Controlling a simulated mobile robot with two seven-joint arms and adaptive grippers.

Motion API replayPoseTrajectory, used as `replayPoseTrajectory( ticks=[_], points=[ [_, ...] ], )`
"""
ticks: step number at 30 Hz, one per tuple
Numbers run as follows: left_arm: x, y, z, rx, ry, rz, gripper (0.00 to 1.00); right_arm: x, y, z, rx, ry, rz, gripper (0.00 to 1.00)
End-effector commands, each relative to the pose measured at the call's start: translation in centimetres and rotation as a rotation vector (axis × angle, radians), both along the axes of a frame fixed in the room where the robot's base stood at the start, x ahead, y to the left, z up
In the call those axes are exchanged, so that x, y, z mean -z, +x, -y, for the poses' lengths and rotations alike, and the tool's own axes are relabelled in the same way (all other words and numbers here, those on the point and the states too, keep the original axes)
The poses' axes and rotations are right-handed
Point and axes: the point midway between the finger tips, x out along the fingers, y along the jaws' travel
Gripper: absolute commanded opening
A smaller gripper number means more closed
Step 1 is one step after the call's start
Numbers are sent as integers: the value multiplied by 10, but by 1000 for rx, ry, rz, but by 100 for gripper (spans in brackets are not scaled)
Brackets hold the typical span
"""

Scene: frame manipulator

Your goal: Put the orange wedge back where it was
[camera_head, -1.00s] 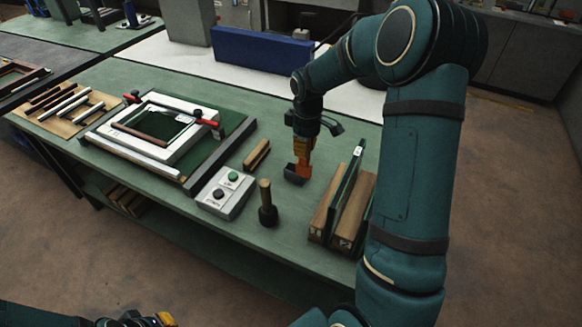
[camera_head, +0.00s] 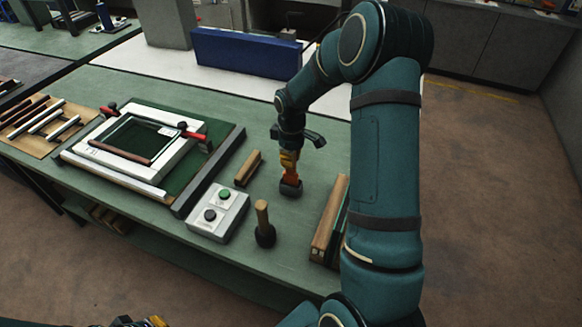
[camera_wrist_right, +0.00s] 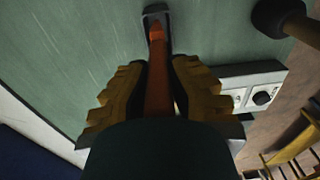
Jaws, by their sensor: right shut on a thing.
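The orange wedge (camera_head: 291,176) is held between the fingers of my right gripper (camera_head: 289,160), over the green table. In the right wrist view the wedge (camera_wrist_right: 158,75) runs out between the two yellowish fingers (camera_wrist_right: 158,95). Its far end meets a small dark block (camera_head: 290,188) on the table, which also shows in the right wrist view (camera_wrist_right: 156,12). I cannot tell whether the wedge tip sits inside the block or just over it. Only a bit of my left gripper (camera_head: 140,322) shows at the bottom edge.
On the green table (camera_head: 225,130) are a white frame (camera_head: 180,150) in a fixture, a button box (camera_head: 217,212), a wooden block (camera_head: 247,168), a mallet (camera_head: 262,215) and wooden bars (camera_head: 328,222) beside my right arm. A blue bin (camera_head: 245,52) stands behind.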

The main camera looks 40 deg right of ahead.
Motion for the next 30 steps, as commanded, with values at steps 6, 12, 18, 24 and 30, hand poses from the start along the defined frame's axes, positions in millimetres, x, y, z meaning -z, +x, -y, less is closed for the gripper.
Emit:
replayPoseTrajectory(
  ticks=[6,12,18,24,30],
  points=[
    [1,0,0,0,0,0,0,29,-1,0,1,2,-3,0],
    [1,0,0,0,0,0,0,33,0,0,1,0,0,0],
    [4,0,0,0,0,0,0,36,0,0,1,0,0,0],
    [4,0,0,0,1,0,0,36,0,0,1,0,0,38],
    [4,0,0,0,1,0,0,36,0,0,0,0,0,38]
  ],
)
